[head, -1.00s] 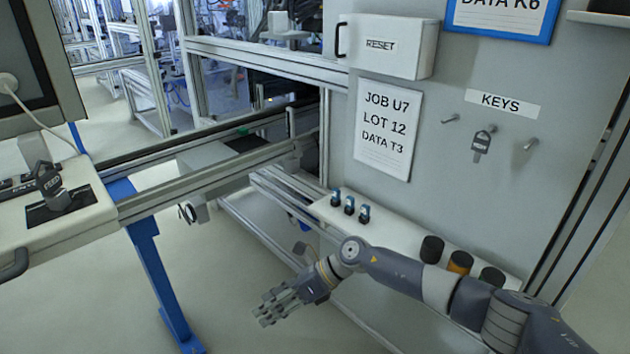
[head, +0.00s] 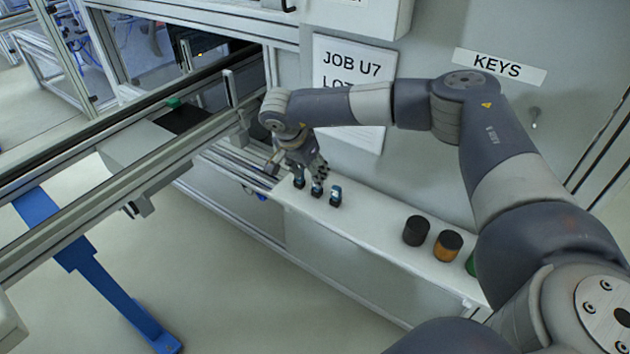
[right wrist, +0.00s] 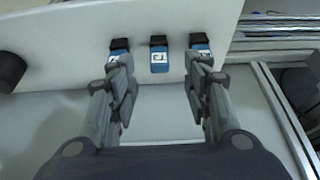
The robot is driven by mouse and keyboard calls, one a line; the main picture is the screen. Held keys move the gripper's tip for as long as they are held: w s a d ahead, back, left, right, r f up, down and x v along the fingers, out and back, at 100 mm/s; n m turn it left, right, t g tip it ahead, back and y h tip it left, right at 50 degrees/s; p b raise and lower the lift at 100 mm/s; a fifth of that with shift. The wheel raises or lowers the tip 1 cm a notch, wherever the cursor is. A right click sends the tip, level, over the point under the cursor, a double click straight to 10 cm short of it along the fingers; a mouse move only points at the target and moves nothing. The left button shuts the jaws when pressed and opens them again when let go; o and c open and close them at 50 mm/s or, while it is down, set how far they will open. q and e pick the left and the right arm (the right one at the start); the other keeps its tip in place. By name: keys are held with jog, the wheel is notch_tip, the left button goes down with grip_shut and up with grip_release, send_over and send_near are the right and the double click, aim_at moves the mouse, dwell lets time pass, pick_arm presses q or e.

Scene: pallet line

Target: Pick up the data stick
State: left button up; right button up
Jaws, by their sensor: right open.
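Three small blue data sticks with black ends stand in a row on a white ledge (head: 375,222): the left one (head: 299,182), the middle one (head: 317,190) and the right one (head: 335,197). My right gripper (head: 318,172) is open and empty just above them, partly covering them in the head view. In the right wrist view its fingers (right wrist: 160,75) are spread around the middle stick (right wrist: 158,58); their tips are near the outer sticks, left (right wrist: 119,48) and right (right wrist: 202,48). Contact cannot be told. The white labels are too small to read surely. My left gripper is out of view.
A black canister (head: 416,230), an orange one with a dark lid (head: 447,246) and a partly hidden green one (head: 471,264) stand farther right on the ledge. A wall card (head: 333,62) is partly behind my arm. Conveyor rails (head: 160,160) run at the left.

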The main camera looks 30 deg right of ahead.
jog(key=shift+w+d+f, duration=0.25)
jog(key=shift+d+f, duration=0.05)
jog(key=shift+f, duration=0.35)
jog(key=p+x, duration=0.1)
jog(key=x, duration=0.1)
jog(key=d+p+x, duration=0.1)
jog(key=x, duration=0.1)
jog(key=shift+d+f, duration=0.1)
jog(key=shift+f, duration=0.15)
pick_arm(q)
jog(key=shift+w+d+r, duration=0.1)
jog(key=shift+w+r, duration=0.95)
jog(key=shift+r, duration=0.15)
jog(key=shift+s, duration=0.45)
pick_arm(e)
jog(key=c, duration=0.9)
